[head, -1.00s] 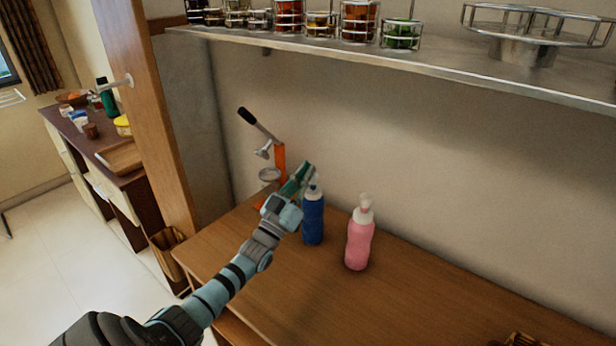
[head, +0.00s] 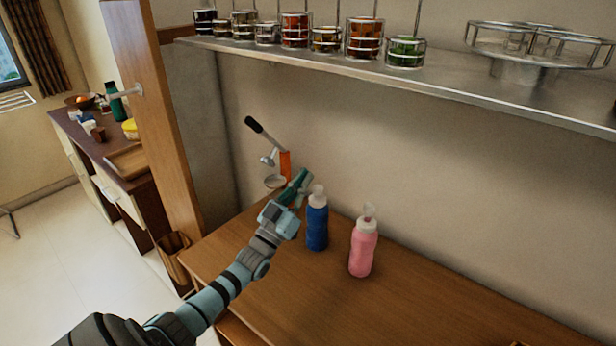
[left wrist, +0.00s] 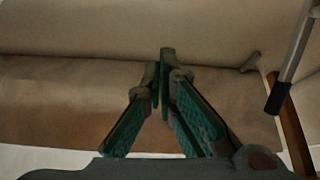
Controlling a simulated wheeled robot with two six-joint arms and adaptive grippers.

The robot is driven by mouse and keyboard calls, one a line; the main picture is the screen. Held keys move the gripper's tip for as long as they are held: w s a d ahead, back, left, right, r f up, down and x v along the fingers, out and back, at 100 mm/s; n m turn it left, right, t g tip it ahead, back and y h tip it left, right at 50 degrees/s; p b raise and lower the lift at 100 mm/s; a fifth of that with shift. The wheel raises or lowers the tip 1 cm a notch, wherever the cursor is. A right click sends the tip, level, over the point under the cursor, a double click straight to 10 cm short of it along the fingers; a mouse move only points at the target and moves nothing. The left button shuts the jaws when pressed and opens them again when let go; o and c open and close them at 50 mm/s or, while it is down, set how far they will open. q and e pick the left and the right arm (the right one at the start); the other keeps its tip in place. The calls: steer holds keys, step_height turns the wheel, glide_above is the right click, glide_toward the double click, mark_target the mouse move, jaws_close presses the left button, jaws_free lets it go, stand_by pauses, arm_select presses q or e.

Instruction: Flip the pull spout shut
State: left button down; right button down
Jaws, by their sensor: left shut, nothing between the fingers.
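A blue bottle (head: 317,232) with a white cap (head: 318,194) stands upright on the wooden counter. A pink bottle (head: 362,253) stands upright to its right, and its pale pull spout (head: 369,211) sticks up from a white cap. The state of a spout on the blue bottle is too small to tell. My left gripper (head: 304,176) is shut and empty, close to the upper left of the blue cap; I cannot tell whether they touch. In the left wrist view its teal fingers (left wrist: 163,62) meet at the tips, and neither bottle shows. My right gripper is not in view.
An orange press with a black lever (head: 260,131) stands just behind my left gripper. A metal shelf (head: 440,78) with several jars runs above along the wall. A wooden post (head: 155,120) rises at the left. The counter (head: 430,310) is clear right of the pink bottle.

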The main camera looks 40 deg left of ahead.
arm_select(q)
steer(key=v, duration=0.8)
steer(key=shift+s+f, duration=0.3)
steer(key=shift+f, duration=0.05)
steer(key=shift+w+d+f, duration=0.1)
steer(key=shift+d, duration=0.05)
